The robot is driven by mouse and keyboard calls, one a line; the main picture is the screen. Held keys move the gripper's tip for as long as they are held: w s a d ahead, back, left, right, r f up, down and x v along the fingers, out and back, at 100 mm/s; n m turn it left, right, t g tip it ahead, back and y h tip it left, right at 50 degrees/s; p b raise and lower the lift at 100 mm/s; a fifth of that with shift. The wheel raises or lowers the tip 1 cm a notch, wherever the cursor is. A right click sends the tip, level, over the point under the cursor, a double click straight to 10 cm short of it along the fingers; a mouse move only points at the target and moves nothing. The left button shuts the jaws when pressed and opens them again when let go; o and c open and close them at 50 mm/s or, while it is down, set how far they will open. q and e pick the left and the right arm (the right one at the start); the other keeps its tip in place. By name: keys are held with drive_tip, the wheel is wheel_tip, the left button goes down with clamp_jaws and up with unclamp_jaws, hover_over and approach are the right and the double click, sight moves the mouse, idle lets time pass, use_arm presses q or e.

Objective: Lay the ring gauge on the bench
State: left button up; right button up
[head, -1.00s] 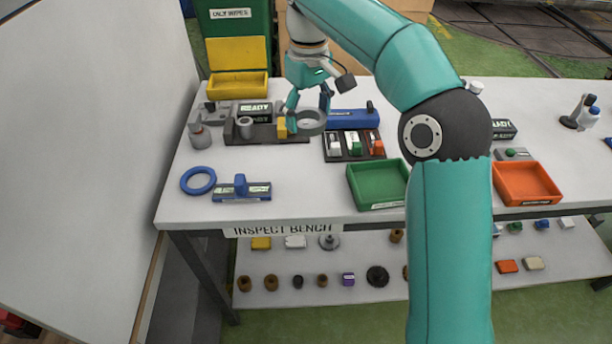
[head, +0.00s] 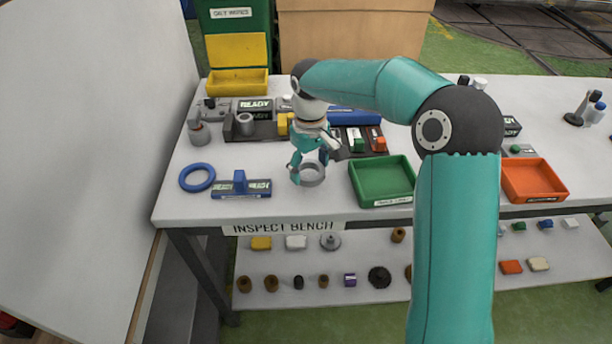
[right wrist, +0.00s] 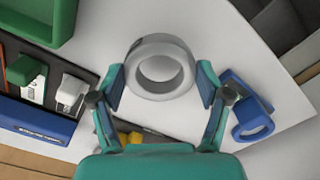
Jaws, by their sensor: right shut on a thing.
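The ring gauge, a thick grey ring (head: 312,182), is in my right gripper (head: 309,166), over the clear front part of the white inspect bench (head: 270,208). In the right wrist view the ring (right wrist: 160,92) sits between the two finger pads of the gripper (right wrist: 161,84), its hole facing the camera. The gripper is shut on it. Whether the ring's underside touches the bench I cannot tell. My left gripper is not in view.
A blue ring (head: 183,180) and a blue fixture (head: 228,190) lie left of the gauge. A green tray (head: 383,201) stands close on the right, with an orange tray (head: 535,197) farther right. Block holders (head: 262,133) stand behind. White bench surface is free around the gauge.

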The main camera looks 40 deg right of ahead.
drive_tip(key=shift+f, duration=1.35)
drive_tip(key=o, duration=1.4)
drive_tip(key=shift+f, duration=0.1)
wheel_tip(320, 180, up, 12)
drive_tip(key=shift+p, duration=0.35)
